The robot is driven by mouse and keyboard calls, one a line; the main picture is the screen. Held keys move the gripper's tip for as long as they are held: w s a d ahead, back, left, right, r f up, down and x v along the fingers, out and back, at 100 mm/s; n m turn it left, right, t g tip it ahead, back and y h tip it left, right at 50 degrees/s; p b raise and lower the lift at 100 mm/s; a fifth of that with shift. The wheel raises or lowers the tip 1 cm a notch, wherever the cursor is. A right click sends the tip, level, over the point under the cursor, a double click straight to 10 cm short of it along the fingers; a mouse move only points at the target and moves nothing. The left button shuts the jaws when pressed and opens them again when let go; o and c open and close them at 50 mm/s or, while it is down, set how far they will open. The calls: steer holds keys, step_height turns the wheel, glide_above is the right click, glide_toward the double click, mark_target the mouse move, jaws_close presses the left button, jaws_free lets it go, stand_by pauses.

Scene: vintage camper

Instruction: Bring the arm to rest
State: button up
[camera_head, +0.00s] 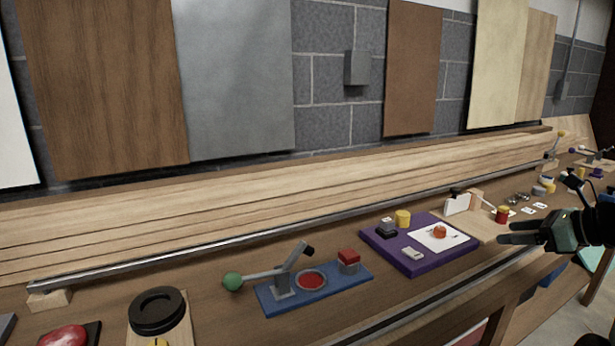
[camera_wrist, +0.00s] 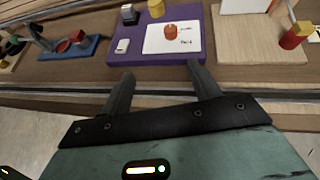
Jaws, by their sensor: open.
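My gripper (camera_head: 508,232) shows at the right of the head view, reaching in from the right edge with its dark fingers pointing left. In the wrist view its two fingers (camera_wrist: 160,82) stand wide apart with nothing between them. They are over the front edge of the workbench, short of the purple mat (camera_wrist: 190,52). In the head view the purple mat (camera_head: 385,241) lies to the left of the fingers. The gripper appears apart from every object.
The mat bears a white card with an orange piece (camera_head: 439,231), and yellow and black items. A blue board (camera_head: 325,292) with a green-knobbed lever lies left. A wooden board (camera_wrist: 255,45) with a red-and-yellow piece (camera_wrist: 294,36) lies right. Floor shows below the bench edge.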

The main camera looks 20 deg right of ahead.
steer(key=w+a+n+g+y, duration=0.2)
steer(key=a+n+g, duration=0.45)
steer(key=a, duration=0.85)
steer(key=w+a+n+g+y, duration=0.15)
steer(key=a+n+g, duration=0.25)
steer(key=a+n, duration=0.8)
steer(key=s+a+n+h, duration=0.3)
steer(key=s+a+n, duration=0.4)
steer(key=a+n, duration=0.3)
steer(key=s+a+f+n+g+h, duration=0.1)
steer(key=s+a+n+h, duration=0.2)
steer(key=s+a+n, duration=0.5)
steer(key=a+n+p, duration=0.1)
steer(key=a+n, duration=0.1)
steer(key=n, duration=0.2)
steer(key=shift+a, duration=0.15)
